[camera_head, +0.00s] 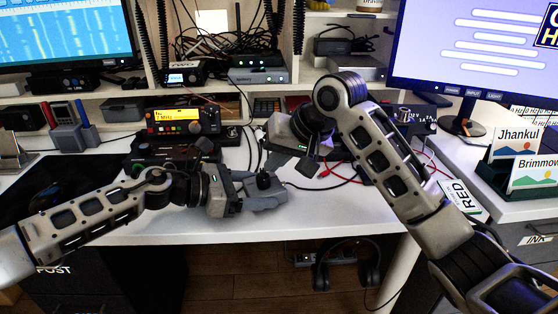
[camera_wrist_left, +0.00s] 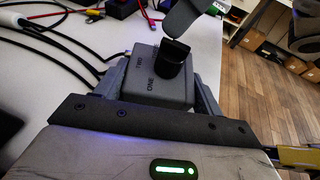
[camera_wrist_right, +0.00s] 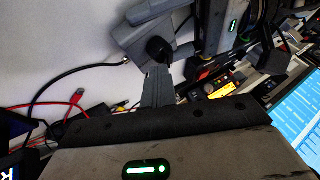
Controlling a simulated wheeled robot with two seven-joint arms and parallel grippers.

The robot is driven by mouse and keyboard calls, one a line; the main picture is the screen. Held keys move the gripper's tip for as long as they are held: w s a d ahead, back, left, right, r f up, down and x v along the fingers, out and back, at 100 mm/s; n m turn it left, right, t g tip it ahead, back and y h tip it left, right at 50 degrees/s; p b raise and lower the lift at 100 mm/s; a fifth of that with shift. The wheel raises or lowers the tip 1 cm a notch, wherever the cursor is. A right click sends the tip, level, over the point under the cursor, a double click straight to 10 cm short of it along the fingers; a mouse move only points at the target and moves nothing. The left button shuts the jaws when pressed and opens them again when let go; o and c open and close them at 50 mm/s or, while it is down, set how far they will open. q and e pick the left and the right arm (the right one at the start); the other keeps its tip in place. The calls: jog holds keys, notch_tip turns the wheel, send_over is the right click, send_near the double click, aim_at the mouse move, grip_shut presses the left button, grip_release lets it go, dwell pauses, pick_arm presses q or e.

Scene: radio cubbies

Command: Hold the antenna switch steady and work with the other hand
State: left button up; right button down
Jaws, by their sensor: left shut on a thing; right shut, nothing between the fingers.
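The antenna switch is a small grey box (camera_head: 268,194) with a black knob on top (camera_head: 263,180), near the front edge of the desk. My left gripper (camera_head: 246,192) is shut on its sides. My right gripper (camera_head: 306,167) is shut and empty, up and to the right of the knob in the head view. In the right wrist view its closed fingers (camera_wrist_right: 157,80) point toward the knob (camera_wrist_right: 158,48); whether they touch it is unclear.
Cables run from the switch toward the back, and red leads (camera_head: 345,178) lie to the right. A radio with a yellow display (camera_head: 182,121) stands behind at the left. Headphones (camera_head: 347,265) hang under the desk edge. The desk front (camera_head: 330,218) is clear.

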pick_arm(q)
jog(key=shift+s+d, duration=0.1)
pick_arm(e)
jog(key=shift+w+a+n, duration=0.3)
jog(key=shift+a, duration=0.05)
jog(key=shift+s, duration=0.1)
jog(key=shift+s, duration=0.75)
jog(key=shift+w+d, duration=0.1)
jog(key=shift+d, duration=0.25)
jog(key=s+d+r, duration=0.1)
jog(key=d+r, duration=0.7)
jog(key=shift+d+r, duration=0.4)
jog(key=shift+s, duration=0.1)
pick_arm(q)
jog(key=o, duration=0.9)
jog(key=shift+c, duration=0.2)
